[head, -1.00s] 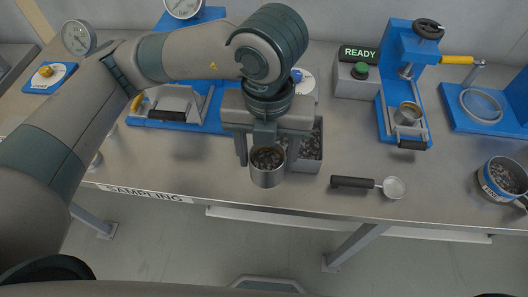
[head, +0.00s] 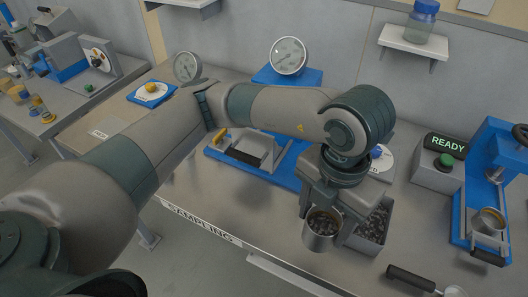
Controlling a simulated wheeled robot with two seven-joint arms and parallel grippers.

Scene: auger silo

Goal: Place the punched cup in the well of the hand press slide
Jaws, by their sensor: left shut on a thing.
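My left gripper (head: 325,212) is shut on a metal cup (head: 319,240). The cup is upright, with dark lumpy pieces inside. It is held over the front part of the steel bench; its exact height is hard to tell. I cannot see any punched holes in its wall. A blue press stand (head: 473,210) is at the right edge, partly cut off. Its slide has a black handle (head: 488,257) in front and carries a round metal cup or well (head: 488,221) with a brass-coloured inside. My right gripper is not in view.
A grey bin of dark pieces (head: 376,228) stands right behind the held cup. A black-handled scoop (head: 411,279) lies front right. A READY box with a green button (head: 442,164) stands left of the press. A blue fixture with a gauge (head: 289,56) is behind my arm.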

